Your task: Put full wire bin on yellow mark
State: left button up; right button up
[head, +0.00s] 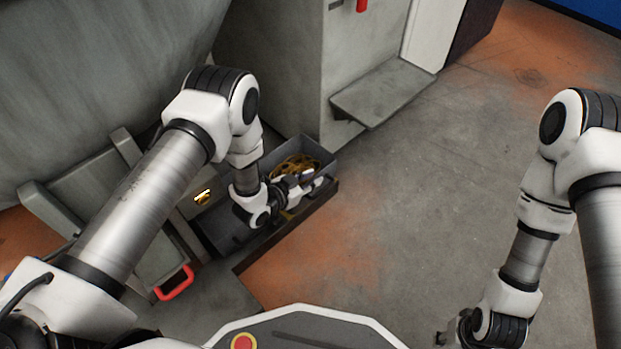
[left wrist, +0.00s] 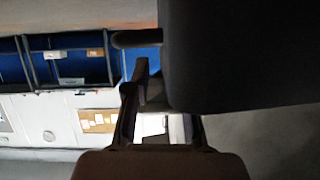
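A dark grey bin (head: 326,161) holding a tangle of yellow-brown wire (head: 292,166) sits low beside the grey machine in the head view. My left gripper (head: 312,184) is at the near side of this bin, overlapping its wall. In the left wrist view its fingers (left wrist: 160,105) stand apart, and a large dark body (left wrist: 240,55) covers part of them. Whether they hold the bin wall is unclear. My right gripper (head: 452,335) is at the bottom edge of the head view, partly cut off, away from the bin. No yellow floor mark is clearly seen.
A grey machine (head: 275,75) with a ledge (head: 382,92) stands behind the bin. A grey box with a yellow label (head: 203,197) and a red handle (head: 174,284) lie to the left. The concrete floor (head: 420,180) to the right is open, with orange stains.

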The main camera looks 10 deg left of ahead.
pick_arm(q)
jog(key=shift+r, duration=0.25)
jog(key=p+v, duration=0.9)
jog(key=v, duration=0.3)
jog(key=shift+r+p, duration=0.35)
jog(key=shift+s, duration=0.1)
